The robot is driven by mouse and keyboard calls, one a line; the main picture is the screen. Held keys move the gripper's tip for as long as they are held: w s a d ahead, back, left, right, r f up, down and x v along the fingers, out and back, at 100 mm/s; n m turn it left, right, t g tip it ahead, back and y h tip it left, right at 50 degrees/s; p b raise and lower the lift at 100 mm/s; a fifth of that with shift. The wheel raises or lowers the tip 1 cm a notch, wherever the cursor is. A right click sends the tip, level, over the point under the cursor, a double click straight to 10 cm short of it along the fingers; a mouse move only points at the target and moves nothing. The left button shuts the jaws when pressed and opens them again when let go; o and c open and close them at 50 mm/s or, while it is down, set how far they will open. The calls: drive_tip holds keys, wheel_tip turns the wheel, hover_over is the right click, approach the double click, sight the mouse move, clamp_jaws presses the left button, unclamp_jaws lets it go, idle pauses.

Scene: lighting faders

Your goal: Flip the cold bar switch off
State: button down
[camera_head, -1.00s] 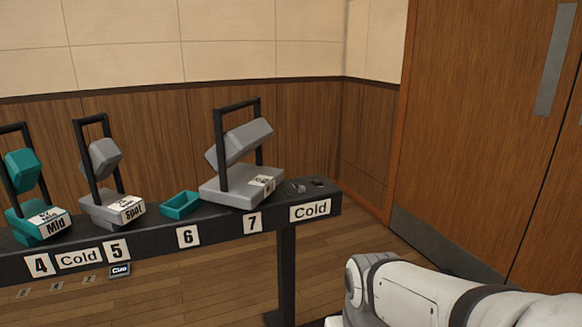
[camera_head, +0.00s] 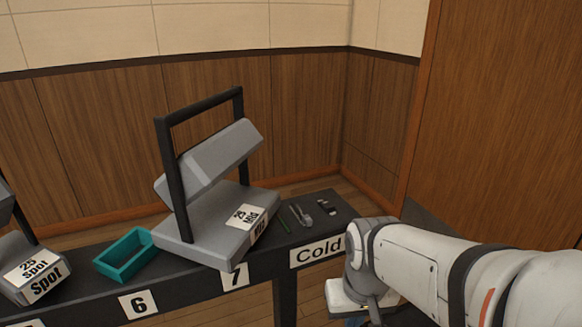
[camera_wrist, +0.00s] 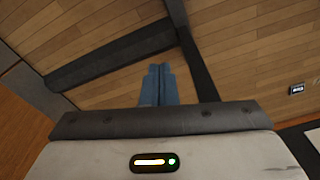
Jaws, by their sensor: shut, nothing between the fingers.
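The cold bar is a dark rail (camera_head: 75,300) with a white "Cold" label (camera_head: 318,250) near its right end. On its top, right of the large grey lamp, lie a few small fittings (camera_head: 302,214) and a small dark-and-light piece (camera_head: 326,207) that looks like a switch; its position is too small to tell. My gripper (camera_wrist: 156,70) shows in the wrist view as two blue fingers closed together, empty, over the floor and dark metal beams. In the head view my arm's end is right of the bar; the fingers are mostly hidden there.
A large grey lamp (camera_head: 220,160) in a black yoke stands at position 7. A teal tray (camera_head: 125,255) is at position 6, and a grey "Spot" lamp (camera_head: 30,265) is at the left edge. A wooden door (camera_head: 500,120) stands behind on the right.

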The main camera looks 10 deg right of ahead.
wheel_tip(320, 180, up, 27)
drive_tip(key=m+g+p, duration=0.3)
drive_tip(key=m+p, duration=1.1)
drive_tip(key=p, duration=1.2)
hover_over(329, 206)
drive_tip(key=w, duration=0.1)
drive_tip(key=shift+w+a+r, duration=0.2)
drive_tip(key=shift+w+a, duration=0.2)
drive_tip(key=shift+w, duration=0.15)
drive_tip(key=shift+f, duration=0.1)
drive_tip(key=f, duration=0.4)
drive_tip(key=s+f+b, duration=0.1)
drive_tip(key=f, duration=0.8)
drive_tip(key=shift+s+d+f+b, duration=0.3)
drive_tip(key=shift+s+f, duration=0.05)
